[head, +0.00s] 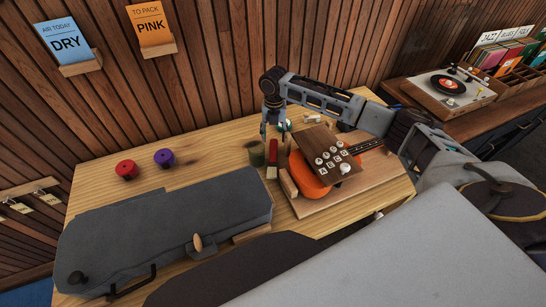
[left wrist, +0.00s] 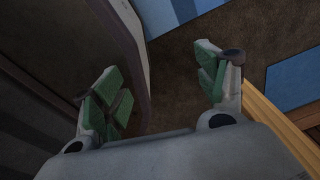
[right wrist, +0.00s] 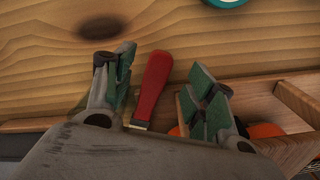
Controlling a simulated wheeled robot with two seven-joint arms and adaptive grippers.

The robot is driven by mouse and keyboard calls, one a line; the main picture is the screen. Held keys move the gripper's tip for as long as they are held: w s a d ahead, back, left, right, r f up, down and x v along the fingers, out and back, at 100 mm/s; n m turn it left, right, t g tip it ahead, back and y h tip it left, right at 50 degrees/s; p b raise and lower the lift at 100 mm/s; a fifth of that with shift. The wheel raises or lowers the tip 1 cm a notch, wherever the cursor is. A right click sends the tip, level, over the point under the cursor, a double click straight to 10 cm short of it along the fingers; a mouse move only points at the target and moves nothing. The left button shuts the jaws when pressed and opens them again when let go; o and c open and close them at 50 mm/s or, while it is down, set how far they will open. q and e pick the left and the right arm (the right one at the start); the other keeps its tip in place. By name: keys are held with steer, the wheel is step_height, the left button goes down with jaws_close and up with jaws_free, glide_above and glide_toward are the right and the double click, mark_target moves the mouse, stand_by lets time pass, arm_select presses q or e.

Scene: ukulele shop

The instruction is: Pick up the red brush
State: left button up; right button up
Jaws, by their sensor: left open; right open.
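The red brush (right wrist: 153,85) shows its red handle between the open fingers of my right gripper (right wrist: 163,66) in the right wrist view. Neither finger clearly touches it, and its lower end is partly hidden by the gripper body. In the head view the brush (head: 272,156) is a small red shape beside the orange ukulele, just below my right gripper (head: 274,130), which points down over the table. My left gripper (left wrist: 160,85) is open and empty in the left wrist view, away from the brush; it does not show in the head view.
The wooden table (head: 110,182) holds a grey case (head: 165,230), a red spool (head: 126,169) and a purple spool (head: 164,158).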

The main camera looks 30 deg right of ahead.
steer(key=shift+f, duration=1.55)
steer(key=shift+c, duration=1.4)
steer(key=c, duration=0.7)
steer(key=shift+c, duration=1)
steer(key=shift+r, duration=0.75)
step_height(320, 180, up, 7)
steer(key=shift+f, duration=0.1)
step_height(320, 180, up, 8)
glide_above(274, 141)
arm_select(q)
steer(key=shift+s+d+r, duration=0.1)
steer(key=shift+s+d, duration=0.25)
steer(key=shift+s, duration=0.1)
arm_select(e)
steer(key=shift+s+r, duration=0.1)
steer(key=shift+r, duration=0.7)
